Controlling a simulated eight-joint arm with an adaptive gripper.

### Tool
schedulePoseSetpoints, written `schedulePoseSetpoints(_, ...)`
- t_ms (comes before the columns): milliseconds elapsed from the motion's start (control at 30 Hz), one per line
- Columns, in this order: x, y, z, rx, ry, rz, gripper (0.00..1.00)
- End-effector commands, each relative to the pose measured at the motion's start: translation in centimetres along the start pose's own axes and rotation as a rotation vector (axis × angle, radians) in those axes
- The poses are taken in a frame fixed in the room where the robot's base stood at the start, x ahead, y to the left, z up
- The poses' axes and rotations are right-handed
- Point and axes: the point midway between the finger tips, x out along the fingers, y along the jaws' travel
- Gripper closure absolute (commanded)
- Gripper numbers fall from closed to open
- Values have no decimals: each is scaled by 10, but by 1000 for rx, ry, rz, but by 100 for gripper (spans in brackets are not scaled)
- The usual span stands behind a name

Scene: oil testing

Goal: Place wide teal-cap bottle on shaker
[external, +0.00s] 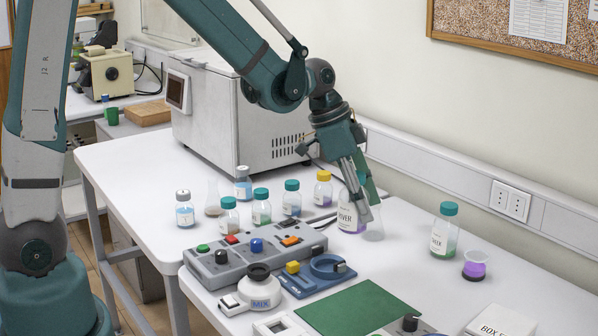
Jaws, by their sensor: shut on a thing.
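My gripper (364,213) reaches down at the back of the front table. It is shut on a wide labelled bottle (347,216) with purple contents; the fingers hide its cap and part of its label. I cannot tell whether the bottle touches the table. A small white round device marked MIX (260,291), apparently the shaker, stands at the front left. Its dark round top is bare. Another wide bottle with a teal cap (444,230) and green contents stands upright to the right of my gripper.
Several small capped bottles (261,207) stand left of my gripper. A grey button panel (255,254) and a blue device (317,276) lie between it and the MIX device. A purple-filled beaker (474,265) stands right. A green mat (358,310) lies in front.

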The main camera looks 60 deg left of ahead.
Motion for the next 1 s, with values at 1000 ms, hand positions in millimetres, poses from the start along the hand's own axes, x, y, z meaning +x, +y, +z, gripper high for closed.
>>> schedulePoseSetpoints(1000,-74,-231,151,-492,-7,-207,79)
